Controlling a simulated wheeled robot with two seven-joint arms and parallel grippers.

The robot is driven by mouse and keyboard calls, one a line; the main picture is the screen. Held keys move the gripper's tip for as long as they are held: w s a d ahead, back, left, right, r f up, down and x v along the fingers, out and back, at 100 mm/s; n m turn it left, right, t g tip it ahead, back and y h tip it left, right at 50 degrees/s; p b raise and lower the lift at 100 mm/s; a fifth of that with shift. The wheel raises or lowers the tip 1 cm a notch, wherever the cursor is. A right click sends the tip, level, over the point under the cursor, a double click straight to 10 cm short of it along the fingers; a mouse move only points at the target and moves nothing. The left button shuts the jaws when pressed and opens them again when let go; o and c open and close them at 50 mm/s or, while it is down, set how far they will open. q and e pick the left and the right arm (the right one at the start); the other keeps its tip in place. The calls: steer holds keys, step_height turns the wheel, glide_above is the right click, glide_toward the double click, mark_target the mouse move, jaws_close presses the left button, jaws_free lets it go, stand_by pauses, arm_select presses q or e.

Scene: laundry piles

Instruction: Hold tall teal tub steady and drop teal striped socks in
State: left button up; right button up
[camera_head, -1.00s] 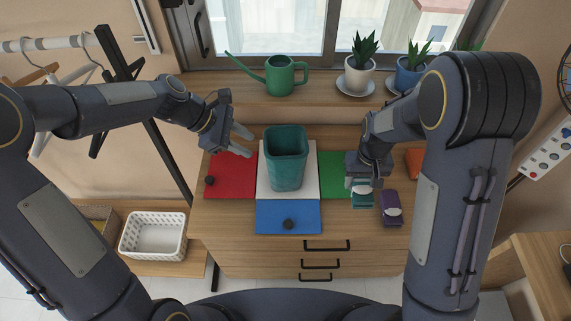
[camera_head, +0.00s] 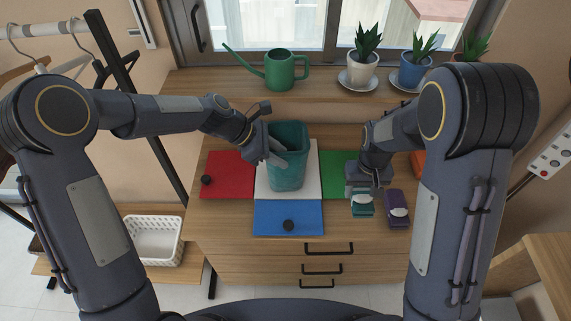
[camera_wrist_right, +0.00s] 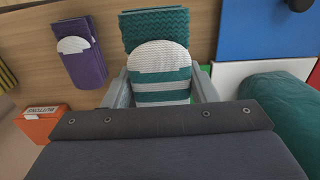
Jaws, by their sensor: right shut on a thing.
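The tall teal tub (camera_head: 289,172) stands upright on the white square of the table. My left gripper (camera_head: 277,153) is at the tub's left rim, with its fingers overlapping the upper wall; the gap between them is unclear. The teal striped socks (camera_head: 362,206) lie folded at the right of the table, partly hidden by my right gripper (camera_head: 364,186). In the right wrist view the socks (camera_wrist_right: 160,72) show a white and teal striped part between the fingers of my right gripper (camera_wrist_right: 161,91), which is shut on them. The tub (camera_wrist_right: 282,112) is at that view's right edge.
Purple socks (camera_head: 397,206) lie just right of the teal ones. Red (camera_head: 231,177), green (camera_head: 334,166) and blue (camera_head: 270,215) squares surround the white one (camera_head: 265,185). An orange box (camera_head: 416,163) is behind my right arm. A watering can (camera_head: 281,71) and potted plants stand on the sill.

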steer(key=shift+f, duration=0.3)
arm_select(q)
steer(key=shift+x, duration=0.85)
steer(key=shift+c, duration=0.4)
jaws_close()
steer(key=shift+s, duration=0.1)
